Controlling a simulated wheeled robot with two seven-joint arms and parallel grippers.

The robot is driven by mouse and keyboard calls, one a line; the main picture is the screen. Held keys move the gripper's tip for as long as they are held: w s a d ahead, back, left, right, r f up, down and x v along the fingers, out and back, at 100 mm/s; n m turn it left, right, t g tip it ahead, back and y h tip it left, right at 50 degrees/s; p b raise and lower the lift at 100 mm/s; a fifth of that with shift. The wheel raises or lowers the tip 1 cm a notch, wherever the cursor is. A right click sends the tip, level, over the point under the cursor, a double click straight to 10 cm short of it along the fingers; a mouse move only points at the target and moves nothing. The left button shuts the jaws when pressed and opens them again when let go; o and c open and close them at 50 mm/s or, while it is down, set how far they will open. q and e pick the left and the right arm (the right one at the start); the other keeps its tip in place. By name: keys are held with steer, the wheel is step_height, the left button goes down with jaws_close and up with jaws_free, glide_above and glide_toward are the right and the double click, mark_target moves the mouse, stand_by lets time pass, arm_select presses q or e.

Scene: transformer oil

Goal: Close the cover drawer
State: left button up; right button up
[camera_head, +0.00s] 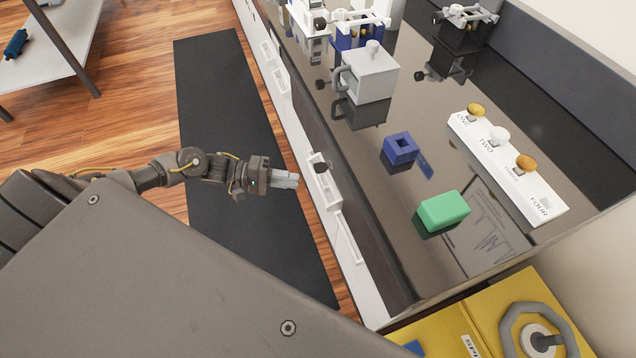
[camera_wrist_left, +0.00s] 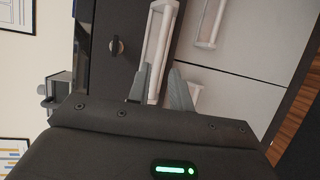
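My left gripper (camera_head: 292,181) is at the front of the counter, pointing at a white bar handle (camera_head: 326,187) on a drawer front. In the left wrist view the two grey fingers (camera_wrist_left: 160,88) stand apart, with the lower part of the white handle (camera_wrist_left: 156,48) showing between or just beyond them. I cannot tell whether they touch it. A dark front with a round black knob (camera_wrist_left: 117,46) is beside the handle. Which drawer is the cover drawer, and how far it stands out, I cannot tell. My right gripper is not in view.
On the glossy black countertop are a green block (camera_head: 444,210), a blue block (camera_head: 399,149), a grey box with a handle (camera_head: 369,73) and a white numbered strip (camera_head: 508,165). A yellow unit (camera_head: 487,308) stands at the near end. A black mat (camera_head: 225,120) lies on the floor.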

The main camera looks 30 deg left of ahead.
mark_target(318, 183)
arm_select(q)
steer(key=p+x, duration=0.1)
steer(key=x, duration=0.7)
steer(key=shift+w+d+f, duration=0.1)
steer(key=shift+d, duration=0.05)
jaws_close()
